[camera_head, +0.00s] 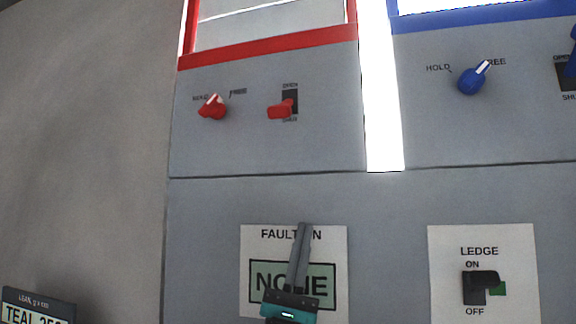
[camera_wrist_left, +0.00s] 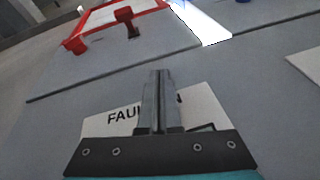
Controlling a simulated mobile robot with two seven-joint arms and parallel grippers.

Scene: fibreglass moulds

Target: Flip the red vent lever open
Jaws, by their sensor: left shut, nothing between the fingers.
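The red vent lever (camera_head: 281,110) is on the grey panel in the head view, on a dark slot with OPEN printed above and a label that looks like SHUT below. Its handle sits toward the lower part of the slot. It also shows in the left wrist view (camera_wrist_left: 126,17), near the top. My left gripper (camera_head: 303,228) is shut and empty, in front of the FAULT sign and below the lever, well apart from it. Its closed fingers (camera_wrist_left: 160,75) point up the panel in the wrist view. My right gripper is not in view.
A red knob (camera_head: 212,107) is left of the lever. A blue knob (camera_head: 472,80) is on the right panel, with a blue lever (camera_head: 570,65) at the edge. A black LEDGE switch (camera_head: 481,282) is lower right. The panel between my gripper and the lever is clear.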

